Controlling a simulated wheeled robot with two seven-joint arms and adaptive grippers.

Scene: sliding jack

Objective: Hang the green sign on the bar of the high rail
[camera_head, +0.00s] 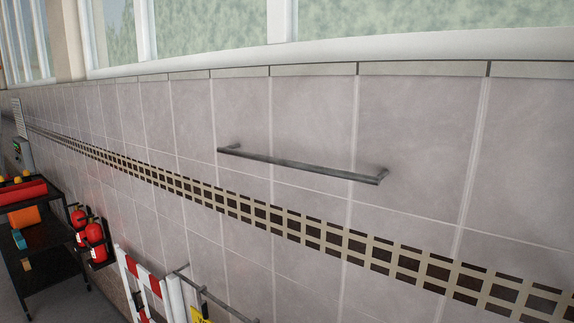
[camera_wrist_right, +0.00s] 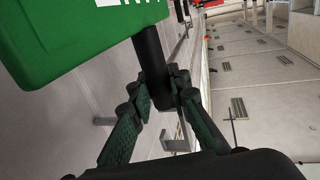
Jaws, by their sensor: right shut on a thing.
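The green sign (camera_wrist_right: 75,38) with white markings fills the upper left of the right wrist view. A black stem (camera_wrist_right: 150,55) runs from it down between the fingers of my right gripper (camera_wrist_right: 160,88), which is shut on this stem. The high rail (camera_head: 300,166), a grey metal bar on the tiled wall, shows in the middle of the head view, with nothing hanging on it. The sign and both grippers are outside the head view. My left gripper is in neither view.
A lower rail (camera_head: 212,302) with a yellow item (camera_head: 200,315) shows at the bottom of the head view, beside a red-and-white barrier (camera_head: 132,278). Red fire extinguishers (camera_head: 95,238) and a black shelf cart (camera_head: 48,240) stand at left. The wall around the high rail is clear.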

